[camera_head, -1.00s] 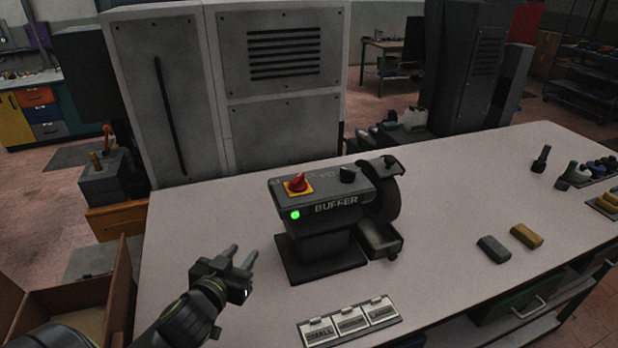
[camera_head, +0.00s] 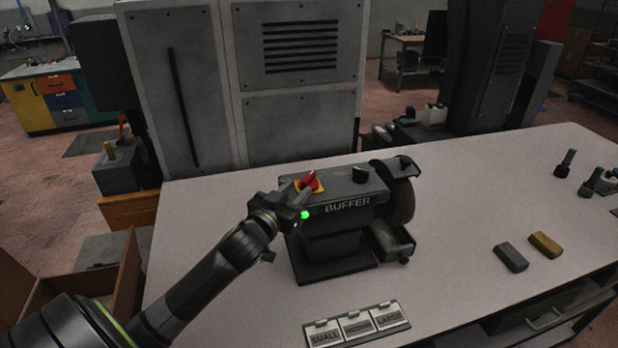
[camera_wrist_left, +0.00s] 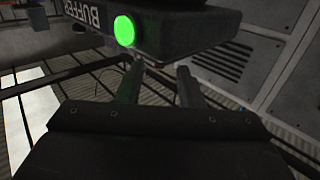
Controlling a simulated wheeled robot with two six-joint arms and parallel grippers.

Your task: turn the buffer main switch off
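The dark grey buffer (camera_head: 345,210) stands on the workbench, with a red rotary switch (camera_head: 309,181) on a yellow plate on its top left. A green light (camera_head: 305,215) glows on its front; it also shows in the left wrist view (camera_wrist_left: 124,31). My left gripper (camera_head: 299,187) is at the buffer's left end, right by the red switch, and partly covers the yellow plate. Its two fingers are apart in the left wrist view (camera_wrist_left: 158,75). Whether they touch the switch is hidden. My right gripper is not in view.
A plate of size labels (camera_head: 357,325) lies in front. Grey (camera_head: 511,258) and yellow (camera_head: 545,245) blocks lie to the right. A large grey cabinet (camera_head: 295,130) stands behind the bench.

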